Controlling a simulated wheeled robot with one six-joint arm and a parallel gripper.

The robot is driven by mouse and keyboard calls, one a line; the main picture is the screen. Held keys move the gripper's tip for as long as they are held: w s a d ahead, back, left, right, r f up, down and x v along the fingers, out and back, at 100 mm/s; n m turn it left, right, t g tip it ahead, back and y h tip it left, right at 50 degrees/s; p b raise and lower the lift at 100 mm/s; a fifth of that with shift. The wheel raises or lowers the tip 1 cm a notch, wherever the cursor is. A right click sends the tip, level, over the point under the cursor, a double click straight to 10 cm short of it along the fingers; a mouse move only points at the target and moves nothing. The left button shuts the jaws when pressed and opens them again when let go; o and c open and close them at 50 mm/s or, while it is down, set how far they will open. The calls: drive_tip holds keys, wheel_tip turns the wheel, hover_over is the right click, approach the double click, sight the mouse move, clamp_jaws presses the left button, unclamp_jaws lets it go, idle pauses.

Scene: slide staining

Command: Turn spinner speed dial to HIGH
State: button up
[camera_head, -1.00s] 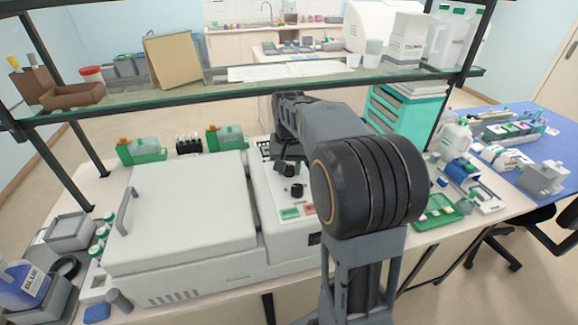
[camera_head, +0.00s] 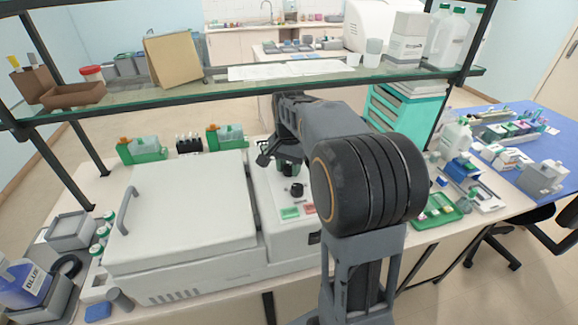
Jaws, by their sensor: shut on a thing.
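The spinner is a large white machine (camera_head: 185,205) with a closed lid and a grey handle at its left. Its control panel (camera_head: 277,196) on the right side carries dark dials, a green button (camera_head: 290,212) and a red button (camera_head: 309,209). One black dial (camera_head: 297,190) shows clear near the buttons. My gripper (camera_head: 276,160) is over the upper part of the panel, shut on what appears to be the speed dial; its grip is mostly hidden. A dark part of the gripper sticks out to the left over the panel. The dial's pointer and markings cannot be read.
A glass shelf (camera_head: 240,86) spans above the bench. Green trays with bottles (camera_head: 142,149) stand behind the machine. A green tray (camera_head: 438,211) and a blue rack (camera_head: 462,168) are to the right.

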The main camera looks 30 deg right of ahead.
sight(289, 167)
drive_tip(key=shift+r, duration=0.1)
drive_tip(key=o, duration=0.9)
wheel_tip(289, 167, up, 14)
drive_tip(key=shift+f, duration=0.15)
idle(0.7)
